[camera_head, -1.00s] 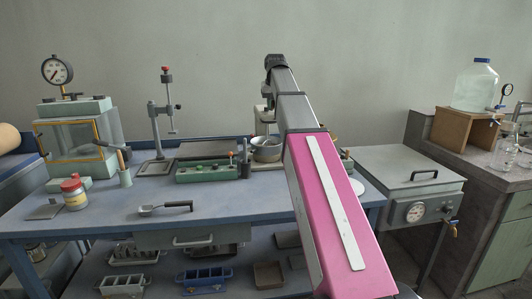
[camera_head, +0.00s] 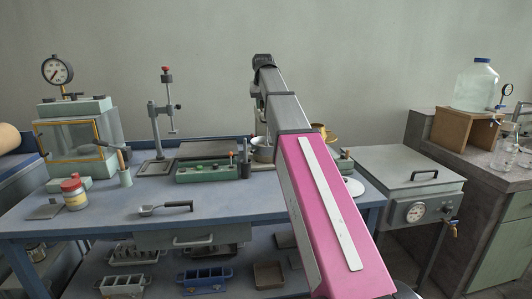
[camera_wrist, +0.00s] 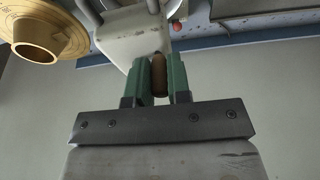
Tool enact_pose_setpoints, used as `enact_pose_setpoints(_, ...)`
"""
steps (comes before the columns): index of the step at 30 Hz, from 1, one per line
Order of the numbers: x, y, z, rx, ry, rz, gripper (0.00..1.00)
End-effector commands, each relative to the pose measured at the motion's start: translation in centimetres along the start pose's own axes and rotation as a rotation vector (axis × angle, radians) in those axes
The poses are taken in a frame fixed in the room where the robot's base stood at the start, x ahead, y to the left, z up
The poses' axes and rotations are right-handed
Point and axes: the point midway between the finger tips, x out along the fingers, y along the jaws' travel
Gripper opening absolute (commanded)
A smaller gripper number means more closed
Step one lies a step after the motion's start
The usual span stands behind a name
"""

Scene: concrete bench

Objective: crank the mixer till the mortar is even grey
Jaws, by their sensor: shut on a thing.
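In the wrist view, my gripper (camera_wrist: 160,80) has two green fingers closed on a brown handle (camera_wrist: 159,75), the crank grip. The handle stands in front of the pale body of the mixer (camera_wrist: 125,40). In the head view the mixer is mostly hidden behind my pink and grey arm. Its metal bowl (camera_head: 262,152) shows just left of the arm, at the back of the blue bench. The mortar inside the bowl cannot be seen, so its colour cannot be told. My fingers are hidden in the head view.
A brass-coloured round piece (camera_wrist: 45,32) sits left of the mixer in the wrist view. A green tray (camera_head: 205,171) and a stand with a red knob (camera_head: 168,105) are left of the bowl. A trowel (camera_head: 165,208) lies on the open front of the bench (camera_head: 225,205).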

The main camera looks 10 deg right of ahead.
Motion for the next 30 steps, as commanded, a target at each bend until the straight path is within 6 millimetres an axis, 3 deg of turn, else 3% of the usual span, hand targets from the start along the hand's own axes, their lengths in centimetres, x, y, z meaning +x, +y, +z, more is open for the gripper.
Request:
enact_pose_setpoints(16, 0.9, -1.4, -3.2, -0.001, 0.001, -0.001, 0.05)
enact_pose_setpoints(30, 1.8, -0.1, -6.0, -0.001, 0.005, 0.002, 0.04)
